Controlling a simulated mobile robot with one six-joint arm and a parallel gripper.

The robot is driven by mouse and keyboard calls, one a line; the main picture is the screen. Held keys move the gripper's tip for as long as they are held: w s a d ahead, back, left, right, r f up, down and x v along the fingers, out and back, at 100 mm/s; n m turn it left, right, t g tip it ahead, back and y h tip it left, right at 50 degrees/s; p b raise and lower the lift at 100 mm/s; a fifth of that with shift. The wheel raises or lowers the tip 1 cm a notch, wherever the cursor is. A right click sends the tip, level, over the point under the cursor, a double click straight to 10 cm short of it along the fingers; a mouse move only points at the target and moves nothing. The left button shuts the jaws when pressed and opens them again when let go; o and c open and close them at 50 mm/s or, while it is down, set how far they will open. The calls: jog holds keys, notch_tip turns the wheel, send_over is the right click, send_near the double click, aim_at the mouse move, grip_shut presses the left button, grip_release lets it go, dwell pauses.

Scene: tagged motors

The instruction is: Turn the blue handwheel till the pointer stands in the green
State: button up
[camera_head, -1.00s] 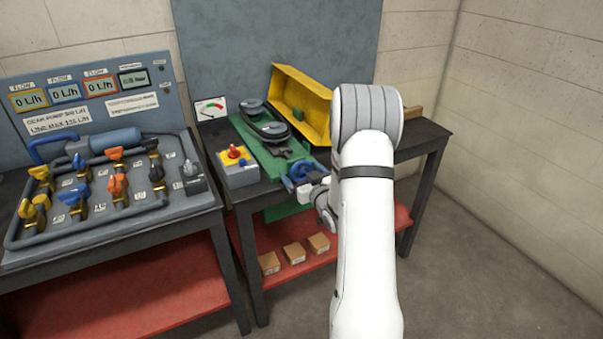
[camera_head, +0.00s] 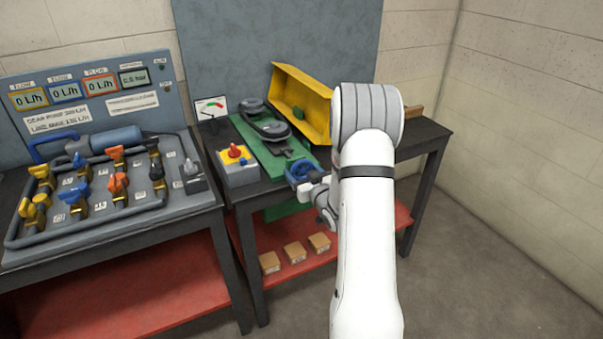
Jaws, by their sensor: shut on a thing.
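The blue handwheel (camera_head: 299,171) sits at the front end of a green machine base (camera_head: 255,140) on the right-hand table. My gripper (camera_head: 305,187) is at the near right side of the wheel, shut on its rim. The fingertips are small and partly hidden by the wheel and my wrist. A white gauge card (camera_head: 211,107) with a coloured scale stands behind the base at the left. It shows red and green parts, but the pointer is too small to read surely.
A yellow guard (camera_head: 303,103) stands open behind the belt and pulleys (camera_head: 268,127). A yellow-topped switch box (camera_head: 237,166) with a red knob is left of the wheel. A pipe panel with several valves (camera_head: 100,185) fills the left table. Small boxes (camera_head: 294,252) lie on the red lower shelf.

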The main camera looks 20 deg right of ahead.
jog(key=m+b, duration=0.1)
jog(key=m, duration=0.2)
jog(key=shift+f+b, duration=0.1)
jog(key=shift+b, duration=0.25)
jog(key=shift+a+m+b, duration=0.1)
jog(key=shift+m+b, duration=0.4)
jog(key=shift+m, duration=0.9)
jog(key=o, duration=1)
jog(key=s, duration=0.7)
jog(key=shift+s, duration=0.4)
